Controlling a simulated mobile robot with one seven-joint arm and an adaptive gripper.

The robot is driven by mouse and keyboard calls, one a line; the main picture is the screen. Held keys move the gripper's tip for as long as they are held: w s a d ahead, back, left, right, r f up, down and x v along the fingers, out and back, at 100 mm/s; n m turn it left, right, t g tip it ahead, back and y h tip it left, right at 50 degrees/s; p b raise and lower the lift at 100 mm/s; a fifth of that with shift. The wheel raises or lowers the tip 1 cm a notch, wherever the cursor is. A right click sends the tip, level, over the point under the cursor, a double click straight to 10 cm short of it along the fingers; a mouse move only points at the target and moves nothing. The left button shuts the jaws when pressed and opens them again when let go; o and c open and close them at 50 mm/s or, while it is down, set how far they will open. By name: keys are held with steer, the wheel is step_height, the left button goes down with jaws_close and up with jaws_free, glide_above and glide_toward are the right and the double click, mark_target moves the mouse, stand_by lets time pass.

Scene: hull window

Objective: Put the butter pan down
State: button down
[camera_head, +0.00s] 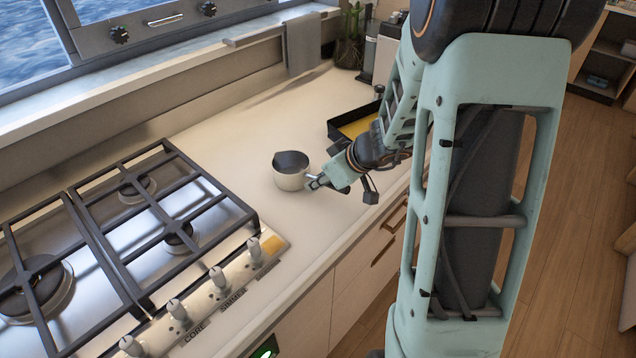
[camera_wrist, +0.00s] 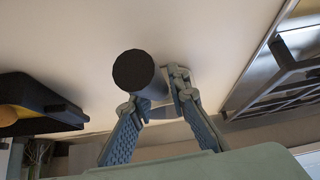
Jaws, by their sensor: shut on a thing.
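The butter pan (camera_head: 289,179) is a small, pale pot with a dark inside. It is upright at the counter between the hob and the black tray. My gripper (camera_head: 318,183) is shut on the pan at its right side, and the gripped part is mostly hidden by the fingers. In the wrist view my gripper (camera_wrist: 160,100) has its fingers either side of a pale part of the pan, with the round dark shape of the pan (camera_wrist: 133,70) beside them. I cannot tell whether the pan's base touches the counter.
The pale counter (camera_head: 240,130) is clear around the pan. The gas hob (camera_head: 130,230) with knobs lies to the left. A black tray (camera_head: 345,128) with something yellow is at the back right. A towel (camera_head: 302,45) hangs on a rail, near a plant (camera_head: 349,45).

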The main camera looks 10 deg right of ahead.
steer(key=shift+f+b, duration=0.15)
steer(key=shift+b, duration=0.15)
steer(key=c, duration=1.8)
jaws_free()
steer(key=shift+c, duration=0.2)
steer(key=shift+r+p, duration=0.35)
steer(key=shift+p, duration=0.15)
steer(key=v, duration=1.1)
steer(key=shift+s+d+r, duration=0.15)
steer(key=shift+s+r, duration=0.1)
steer(key=shift+s, duration=0.05)
steer(key=shift+r, duration=0.1)
